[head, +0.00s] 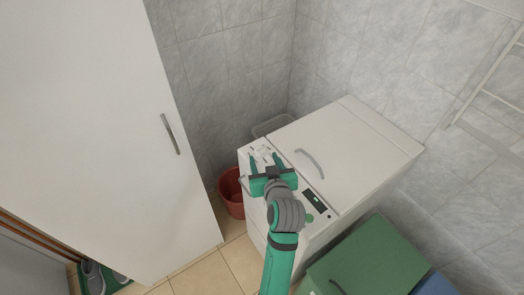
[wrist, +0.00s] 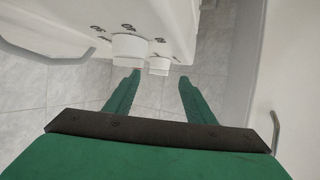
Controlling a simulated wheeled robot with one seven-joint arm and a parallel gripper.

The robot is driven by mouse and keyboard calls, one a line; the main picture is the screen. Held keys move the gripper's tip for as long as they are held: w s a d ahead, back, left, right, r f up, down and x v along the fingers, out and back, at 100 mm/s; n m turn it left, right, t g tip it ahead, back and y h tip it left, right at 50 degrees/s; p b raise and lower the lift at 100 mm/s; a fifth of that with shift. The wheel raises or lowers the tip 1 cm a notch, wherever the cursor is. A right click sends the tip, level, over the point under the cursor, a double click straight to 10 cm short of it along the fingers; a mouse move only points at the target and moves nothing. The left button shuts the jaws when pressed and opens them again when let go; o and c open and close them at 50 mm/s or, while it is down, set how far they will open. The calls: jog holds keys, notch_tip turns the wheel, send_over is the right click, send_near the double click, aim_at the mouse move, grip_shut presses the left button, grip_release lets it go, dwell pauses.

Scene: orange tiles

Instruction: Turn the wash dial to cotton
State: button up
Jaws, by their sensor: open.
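The white washing machine (head: 345,155) stands in the corner, its control panel along the edge nearest me. In the wrist view a large white round knob (wrist: 130,48) with small dark marks around it sticks out of the panel, and a smaller white knob (wrist: 159,66) lies beyond it. My gripper (head: 265,158) is open over the panel's far-left end. In the wrist view its fingers (wrist: 160,77) are apart and empty, with the left tip close to the large knob.
A white cabinet (head: 100,120) with a grey handle stands at the left. A red bucket (head: 231,190) sits on the floor between cabinet and machine. A green box (head: 365,262) stands at the front right. A white rack (head: 490,80) hangs on the tiled wall.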

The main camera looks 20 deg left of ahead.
aim_at(260, 150)
jog(key=x, duration=0.6)
jog(key=shift+w+a, duration=0.1)
jog(key=shift+w, duration=0.15)
jog(key=c, duration=1)
